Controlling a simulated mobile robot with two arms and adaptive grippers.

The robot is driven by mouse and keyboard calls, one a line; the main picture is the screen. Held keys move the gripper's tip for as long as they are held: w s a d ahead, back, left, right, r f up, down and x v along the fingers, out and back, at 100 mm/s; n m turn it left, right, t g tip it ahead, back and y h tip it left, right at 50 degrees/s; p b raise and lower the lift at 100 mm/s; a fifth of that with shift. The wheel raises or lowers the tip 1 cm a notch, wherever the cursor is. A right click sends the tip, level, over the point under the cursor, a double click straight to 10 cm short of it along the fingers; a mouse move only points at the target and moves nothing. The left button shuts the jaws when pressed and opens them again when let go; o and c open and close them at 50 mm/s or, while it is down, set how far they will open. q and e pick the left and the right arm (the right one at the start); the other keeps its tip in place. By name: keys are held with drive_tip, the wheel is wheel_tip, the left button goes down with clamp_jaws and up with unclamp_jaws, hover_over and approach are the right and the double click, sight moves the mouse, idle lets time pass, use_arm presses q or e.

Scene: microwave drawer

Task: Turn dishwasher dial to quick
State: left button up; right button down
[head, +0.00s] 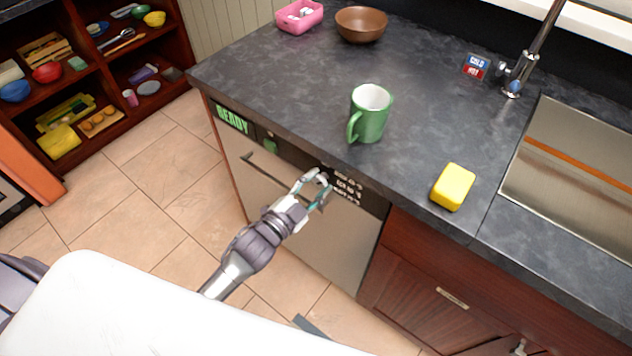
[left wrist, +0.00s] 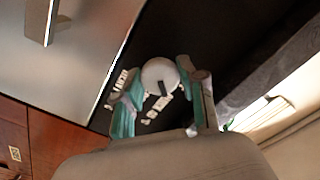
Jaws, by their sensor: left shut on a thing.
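The dishwasher (head: 310,232) stands under the counter, with a dark control strip along its top. A green READY display (head: 234,119) is at the strip's left end, and white setting labels (head: 346,188) are at its right. My left gripper (head: 317,189) is at the strip beside these labels. In the left wrist view its fingers (left wrist: 160,95) are shut on the round white dial (left wrist: 160,74), which has a dark pointer mark. The label words are too small to read surely. My right gripper is not in view.
On the dark counter stand a green mug (head: 370,113), a yellow sponge (head: 453,186), a brown bowl (head: 361,24) and a pink container (head: 299,16). A sink (head: 575,180) is at the right. The dishwasher's bar handle (head: 262,170) is left of my gripper.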

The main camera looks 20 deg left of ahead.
use_arm(q)
drive_tip(key=shift+m, duration=0.5)
drive_tip(key=o, duration=1.1)
drive_tip(key=shift+o, duration=0.2)
drive_tip(key=v, duration=1.2)
